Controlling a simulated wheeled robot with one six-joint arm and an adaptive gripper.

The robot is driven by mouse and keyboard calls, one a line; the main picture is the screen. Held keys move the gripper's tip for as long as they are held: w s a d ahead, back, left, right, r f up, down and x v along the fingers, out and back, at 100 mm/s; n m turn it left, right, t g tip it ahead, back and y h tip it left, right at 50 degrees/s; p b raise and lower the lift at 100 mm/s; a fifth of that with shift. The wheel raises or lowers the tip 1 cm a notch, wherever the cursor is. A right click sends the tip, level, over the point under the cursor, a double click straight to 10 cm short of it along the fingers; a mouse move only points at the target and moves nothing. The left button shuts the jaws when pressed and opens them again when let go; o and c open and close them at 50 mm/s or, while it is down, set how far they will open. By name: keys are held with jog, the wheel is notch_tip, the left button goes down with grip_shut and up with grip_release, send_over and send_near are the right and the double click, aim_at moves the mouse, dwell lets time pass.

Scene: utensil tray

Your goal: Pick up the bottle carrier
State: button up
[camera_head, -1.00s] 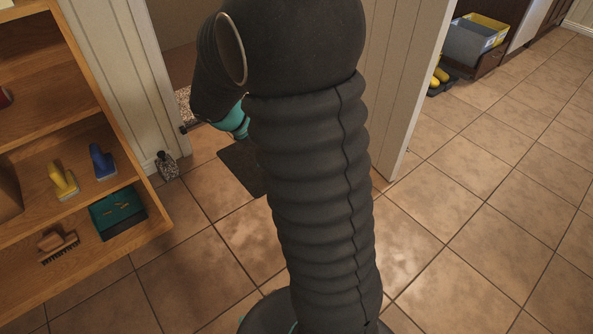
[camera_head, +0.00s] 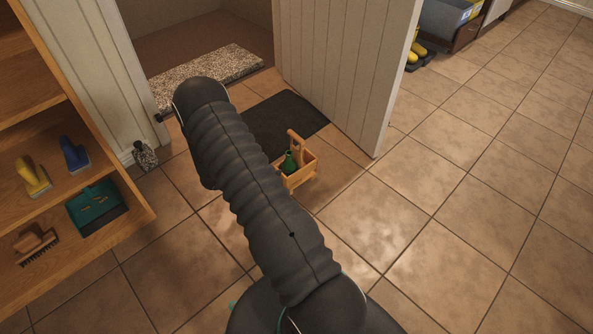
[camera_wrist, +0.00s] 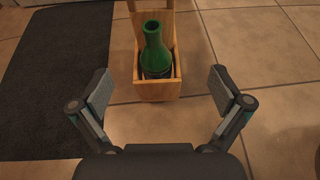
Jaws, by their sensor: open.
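The bottle carrier (camera_head: 298,171) is a small wooden box with an upright handle, standing on the tiled floor beside the dark mat. A green bottle (camera_head: 289,161) stands in it. In the wrist view the carrier (camera_wrist: 154,91) is at the upper middle, with the green bottle (camera_wrist: 155,50) upright inside; the top of its handle is cut off by the frame edge. My gripper (camera_wrist: 160,88) is open and empty, its two fingers spread left and right of the carrier, which appears beyond them. The gripper is hidden behind my arm in the head view.
A dark mat (camera_head: 282,122) lies by the doorway, with an open panelled door (camera_head: 335,70) close behind the carrier. A wooden shelf (camera_head: 137,213) with brushes and a teal dustpan (camera_head: 97,208) stands at left.

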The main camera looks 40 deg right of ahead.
jog(key=f, duration=0.1)
send_near(296, 155)
jog(key=d+f, duration=0.3)
jog(key=shift+s+d+b, duration=0.25)
jog(key=shift+d+b, duration=0.05)
jog(key=shift+d, duration=0.1)
jog(key=shift+w+r+x, duration=0.1)
jog(key=shift+w+x, duration=0.05)
jog(key=shift+x, duration=0.85)
jog(key=shift+w+r+x, duration=0.15)
jog(key=shift+x, duration=0.9)
jog(key=shift+w+r+x, duration=0.1)
jog(key=shift+w+x, duration=0.05)
jog(key=shift+x, duration=0.85)
jog(key=shift+d, duration=0.1)
jog(key=c, duration=1.7)
jog(key=shift+r, duration=0.1)
jog(key=shift+c, duration=1)
jog(key=shift+r, duration=0.1)
